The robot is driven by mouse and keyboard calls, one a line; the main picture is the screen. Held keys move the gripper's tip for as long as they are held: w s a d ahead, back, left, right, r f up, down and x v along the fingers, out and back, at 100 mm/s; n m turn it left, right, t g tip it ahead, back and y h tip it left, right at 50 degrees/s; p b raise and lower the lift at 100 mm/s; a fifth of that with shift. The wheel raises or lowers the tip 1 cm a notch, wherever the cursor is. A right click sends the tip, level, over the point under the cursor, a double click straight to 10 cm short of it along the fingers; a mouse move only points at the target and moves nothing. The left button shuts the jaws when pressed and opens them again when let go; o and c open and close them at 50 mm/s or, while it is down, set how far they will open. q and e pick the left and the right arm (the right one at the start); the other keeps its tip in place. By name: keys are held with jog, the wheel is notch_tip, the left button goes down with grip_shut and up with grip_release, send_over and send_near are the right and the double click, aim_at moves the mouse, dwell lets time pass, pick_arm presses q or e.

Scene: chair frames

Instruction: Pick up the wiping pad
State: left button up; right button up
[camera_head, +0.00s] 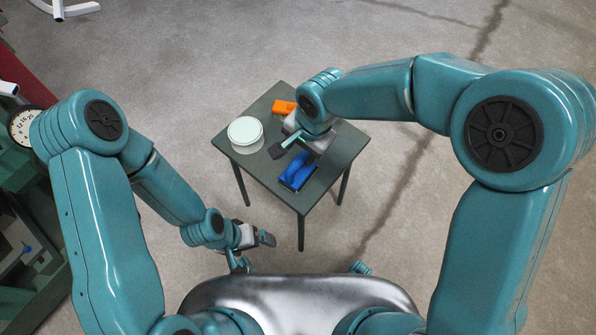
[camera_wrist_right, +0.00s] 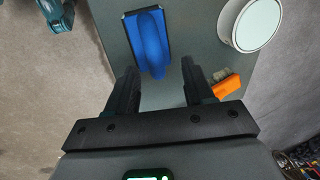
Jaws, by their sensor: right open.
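The wiping pad appears to be the blue piece with a raised rounded handle on a dark base (camera_head: 298,172). My right gripper (camera_head: 297,152) is above the table, just behind the pad in the head view. Its jaws (camera_wrist_right: 162,85) are open and empty, apart from the pad. My left gripper (camera_head: 262,239) hangs low in front of the table, away from the pad; its jaw opening is unclear.
A round whitish tin (camera_head: 245,133) stands on the left of the table (camera_head: 335,163). A green machine with a dial (camera_head: 24,124) is at far left. Floor around the table is mostly clear.

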aim_at(299, 160)
jog(key=shift+s+a+f, duration=0.1)
jog(key=shift+f, duration=0.35)
jog(key=f, duration=0.1)
jog(key=f+b, duration=0.1)
jog(key=f, duration=0.3)
jog(key=shift+a+b, duration=0.25)
jog(key=shift+b, duration=0.15)
grip_shut()
